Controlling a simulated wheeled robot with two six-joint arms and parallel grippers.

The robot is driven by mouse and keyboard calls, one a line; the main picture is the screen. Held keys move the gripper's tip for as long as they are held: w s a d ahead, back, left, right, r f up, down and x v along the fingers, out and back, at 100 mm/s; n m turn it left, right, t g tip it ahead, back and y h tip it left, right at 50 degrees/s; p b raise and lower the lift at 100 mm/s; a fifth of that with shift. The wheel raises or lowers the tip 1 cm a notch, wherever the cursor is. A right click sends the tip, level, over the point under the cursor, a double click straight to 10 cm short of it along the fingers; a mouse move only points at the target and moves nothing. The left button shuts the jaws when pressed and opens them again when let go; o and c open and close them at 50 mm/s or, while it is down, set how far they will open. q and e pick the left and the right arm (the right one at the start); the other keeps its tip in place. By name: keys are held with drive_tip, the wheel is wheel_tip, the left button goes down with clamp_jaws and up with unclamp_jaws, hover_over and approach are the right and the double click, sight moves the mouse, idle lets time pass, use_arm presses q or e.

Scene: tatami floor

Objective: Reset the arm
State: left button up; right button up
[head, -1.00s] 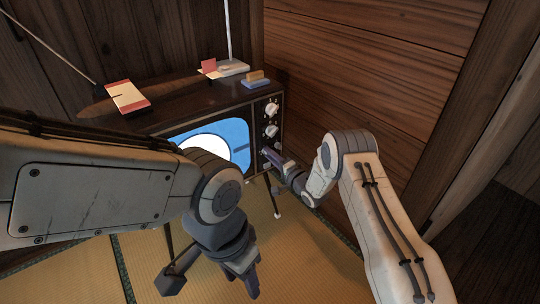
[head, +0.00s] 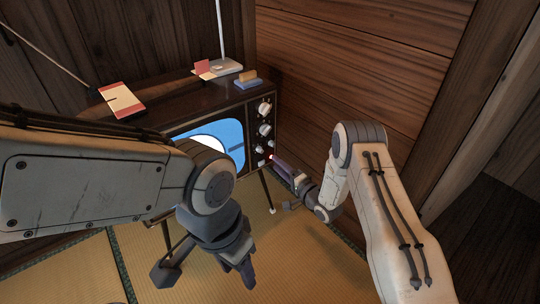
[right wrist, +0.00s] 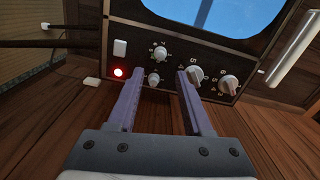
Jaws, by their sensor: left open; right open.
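My right gripper (head: 276,162) is beside the right front edge of an old television (head: 180,120), apart from it as far as I can tell. In the right wrist view my right gripper (right wrist: 158,100) is open and empty, its two purple fingers spread below the panel of knobs.
On the television lie a red and white booklet (head: 122,100), a white item with a red card (head: 217,68) and a blue and tan block (head: 247,80). A wooden wall (head: 370,60) stands close on the right. Tatami (head: 300,260) between the arms is clear.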

drive_tip(key=shift+v, duration=1.15)
